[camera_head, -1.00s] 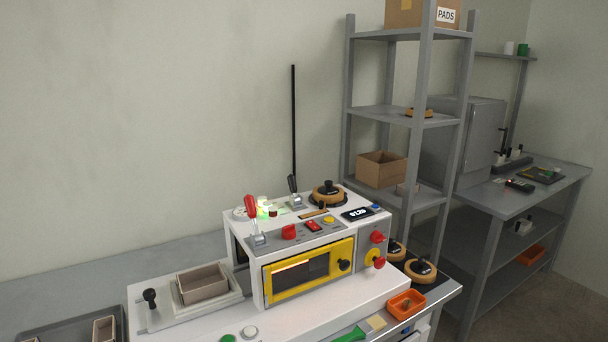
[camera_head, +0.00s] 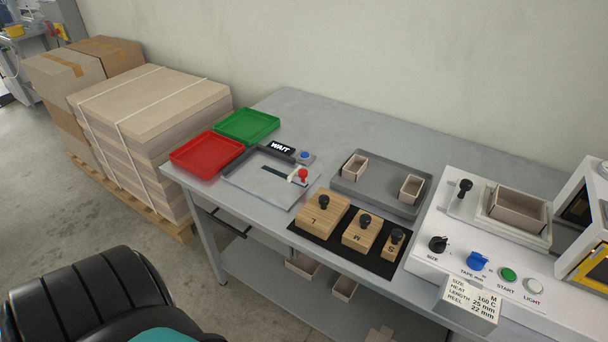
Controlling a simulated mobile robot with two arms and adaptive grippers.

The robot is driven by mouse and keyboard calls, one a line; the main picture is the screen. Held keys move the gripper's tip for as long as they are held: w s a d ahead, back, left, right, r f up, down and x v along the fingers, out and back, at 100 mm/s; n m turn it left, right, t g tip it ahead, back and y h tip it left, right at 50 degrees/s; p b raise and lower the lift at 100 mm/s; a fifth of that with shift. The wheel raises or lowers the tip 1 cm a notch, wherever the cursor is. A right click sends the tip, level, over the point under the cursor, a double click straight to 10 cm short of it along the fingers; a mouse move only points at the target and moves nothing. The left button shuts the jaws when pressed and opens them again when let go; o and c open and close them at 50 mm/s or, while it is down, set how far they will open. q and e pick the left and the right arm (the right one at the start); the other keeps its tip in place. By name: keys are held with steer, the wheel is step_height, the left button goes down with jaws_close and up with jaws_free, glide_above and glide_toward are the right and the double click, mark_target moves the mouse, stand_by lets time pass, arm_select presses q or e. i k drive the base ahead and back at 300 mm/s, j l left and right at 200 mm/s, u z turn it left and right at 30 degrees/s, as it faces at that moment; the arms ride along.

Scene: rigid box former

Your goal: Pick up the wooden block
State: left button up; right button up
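Three wooden blocks with black knobs stand in a row on a black mat (camera_head: 318,241) at the table's front edge. The large block marked L (camera_head: 313,218) is at the left. The medium block marked M (camera_head: 353,239) is in the middle, and the small block (camera_head: 389,253) is at the right. All sit upright with their knobs up. Neither of my grippers is in view.
A grey tray (camera_head: 375,195) with two small open boxes lies behind the blocks. A white machine (camera_head: 430,245) with knobs and a card reading SIZE M is at right. Red (camera_head: 205,170) and green (camera_head: 246,142) trays and stacked board (camera_head: 150,105) are at left.

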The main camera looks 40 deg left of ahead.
mark_target(362, 231)
steer(key=u, duration=0.8)
steer(key=j+z, duration=0.1)
